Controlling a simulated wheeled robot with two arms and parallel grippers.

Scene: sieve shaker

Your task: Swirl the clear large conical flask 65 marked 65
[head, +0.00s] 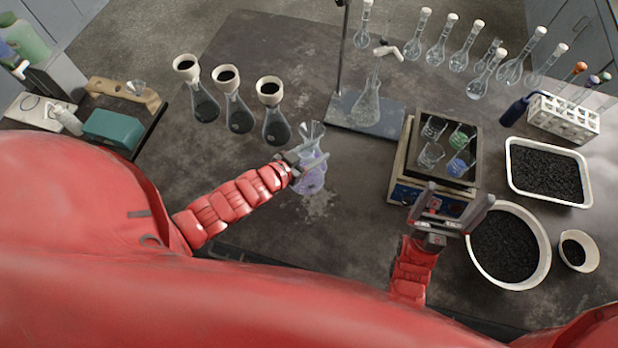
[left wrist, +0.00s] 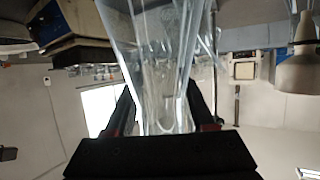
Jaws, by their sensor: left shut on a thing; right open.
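A clear conical flask (head: 310,181) with a bluish-violet tint stands near the middle of the dark bench in the head view. No marking on it is readable. My left gripper (head: 312,165) is shut around its upper part. In the left wrist view the clear glass (left wrist: 165,70) fills the space between the two dark fingers (left wrist: 165,115). Whether the flask's base touches the bench or hangs just above it, I cannot tell. My right gripper (head: 450,205) is open and empty, in front of the balance at the right.
Three dark-filled flasks with funnels (head: 240,122) stand to the left. A clamp stand base (head: 385,122) with a flask is behind. Right are the balance with small beakers (head: 412,170), a white tray (head: 515,190), a white bowl (head: 540,240) and a tube rack (head: 565,118). Several volumetric flasks (head: 460,60) line the back.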

